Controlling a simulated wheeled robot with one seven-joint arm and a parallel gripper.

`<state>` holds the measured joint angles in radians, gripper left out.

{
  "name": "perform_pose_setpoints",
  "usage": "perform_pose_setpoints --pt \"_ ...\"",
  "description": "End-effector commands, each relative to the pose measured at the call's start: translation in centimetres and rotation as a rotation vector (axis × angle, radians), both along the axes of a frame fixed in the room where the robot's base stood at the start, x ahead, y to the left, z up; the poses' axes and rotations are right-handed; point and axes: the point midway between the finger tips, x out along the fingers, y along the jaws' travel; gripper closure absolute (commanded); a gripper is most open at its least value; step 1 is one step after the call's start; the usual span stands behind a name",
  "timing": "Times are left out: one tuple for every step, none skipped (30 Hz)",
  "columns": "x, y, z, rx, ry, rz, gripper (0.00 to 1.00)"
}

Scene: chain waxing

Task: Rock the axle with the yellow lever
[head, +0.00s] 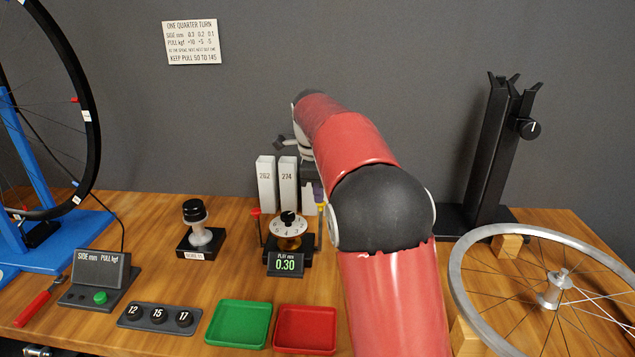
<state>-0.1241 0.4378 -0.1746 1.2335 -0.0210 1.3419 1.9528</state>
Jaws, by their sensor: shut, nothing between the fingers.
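The axle stand (291,255) is a small black fixture on the wooden bench, with a brassy hub under a white numbered dial (289,224). A display on its front (286,263) reads PLAY mm 0.30. The yellow lever (320,208) stands upright at its right side, with its yellow tip showing close to my arm. A red-tipped lever (257,213) stands at its left. My gripper (314,188) points down just behind the yellow lever's tip; it is shut and looks empty. My red arm partly hides it, and I cannot tell whether it touches the lever.
Two white blocks marked 262 and 274 (266,184) stand behind the fixture. Green (239,324) and red (305,329) trays lie in front. A black-knobbed post (196,225) stands left, a wheel (552,290) and black stand (493,150) right.

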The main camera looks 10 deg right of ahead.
Motion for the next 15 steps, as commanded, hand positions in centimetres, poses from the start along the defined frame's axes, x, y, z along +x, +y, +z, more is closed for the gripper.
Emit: perform_pose_setpoints --pt "0.34 -0.13 0.22 0.0 0.004 0.0 1.0" --pt "0.49 -0.17 0.13 -0.001 0.004 0.0 1.0" --pt "0.64 -0.22 0.01 0.0 0.002 0.0 1.0" --pt "0.72 -0.25 -0.08 0.0 0.002 0.0 1.0" --pt "0.79 -0.26 -0.16 -0.001 0.001 0.001 1.0" --pt "0.83 -0.27 -0.24 -0.001 0.001 0.001 1.0" --pt "0.83 -0.28 -0.29 -0.001 0.001 0.001 1.0" --pt "0.83 -0.28 -0.31 0.0 0.001 0.001 1.0" --pt "0.82 -0.27 -0.33 0.0 0.0 0.001 1.0" --pt "0.82 -0.27 -0.33 0.0 0.0 0.001 1.0" --pt "0.81 -0.27 -0.33 0.0 0.001 0.001 1.0" --pt "0.81 -0.27 -0.33 0.0 0.001 0.001 1.0" --pt "0.81 -0.27 -0.32 0.0 0.001 0.001 1.0" --pt "0.8 -0.26 -0.32 0.0 0.001 0.001 1.0" --pt "0.8 -0.26 -0.32 -0.001 0.001 0.001 1.0"
